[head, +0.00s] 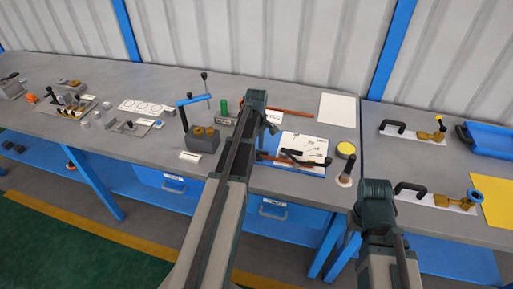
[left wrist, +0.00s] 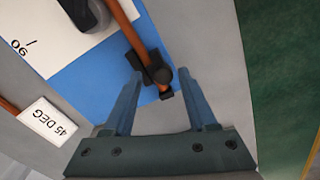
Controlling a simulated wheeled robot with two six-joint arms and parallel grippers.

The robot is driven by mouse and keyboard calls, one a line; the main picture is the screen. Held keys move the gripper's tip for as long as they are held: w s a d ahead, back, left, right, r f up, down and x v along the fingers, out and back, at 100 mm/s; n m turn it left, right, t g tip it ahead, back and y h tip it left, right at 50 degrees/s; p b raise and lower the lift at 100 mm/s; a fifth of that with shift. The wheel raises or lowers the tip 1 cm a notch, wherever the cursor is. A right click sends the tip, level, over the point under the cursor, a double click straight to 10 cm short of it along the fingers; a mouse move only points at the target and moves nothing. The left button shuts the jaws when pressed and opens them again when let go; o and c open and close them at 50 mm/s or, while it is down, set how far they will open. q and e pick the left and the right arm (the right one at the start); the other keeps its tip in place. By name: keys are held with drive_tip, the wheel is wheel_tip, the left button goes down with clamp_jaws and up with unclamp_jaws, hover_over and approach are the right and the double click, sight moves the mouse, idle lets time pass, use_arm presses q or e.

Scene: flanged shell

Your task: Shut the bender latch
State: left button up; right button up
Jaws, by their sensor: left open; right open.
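The bender is a blue base with a white marked plate (head: 305,146) on the bench, with a dark lever (head: 302,158) across it. In the left wrist view I see its blue base (left wrist: 92,70), an orange bar (left wrist: 122,20) and a small black latch piece with a round knob (left wrist: 162,75) at the bar's end. My left gripper (left wrist: 160,88) is open, its two blue fingers on either side of the latch piece and bar end. Whether they touch is unclear. In the head view my left gripper (head: 266,145) is largely hidden. My right gripper (head: 375,228) is over the bench's front edge, its fingers hidden by the arm.
A "45 DEG" label (left wrist: 46,122) lies beside the bender. Black-handled fixtures (head: 412,132) stand further right. The bench edge is close to the latch.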

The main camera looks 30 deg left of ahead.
sight(257, 150)
use_arm(q)
wheel_tip(257, 150, up, 14)
drive_tip(key=p, duration=1.3)
drive_tip(key=shift+f, duration=0.15)
drive_tip(key=s+d+f+m+b, duration=0.2)
drive_tip(key=s+d+m, duration=0.4)
drive_tip(key=d, duration=0.4)
drive_tip(key=s+d+f+m+b, duration=0.1)
drive_tip(key=s+d+f+m, duration=0.1)
drive_tip(key=s+d+m, duration=0.4)
drive_tip(key=s+d+f+m+y+b, duration=0.1)
drive_tip(key=s+d+m, duration=0.6)
drive_tip(key=d, duration=0.8)
drive_tip(key=shift+f+m+b, duration=0.5)
drive_tip(key=shift+f+b, duration=0.05)
drive_tip(key=shift+b, duration=0.3)
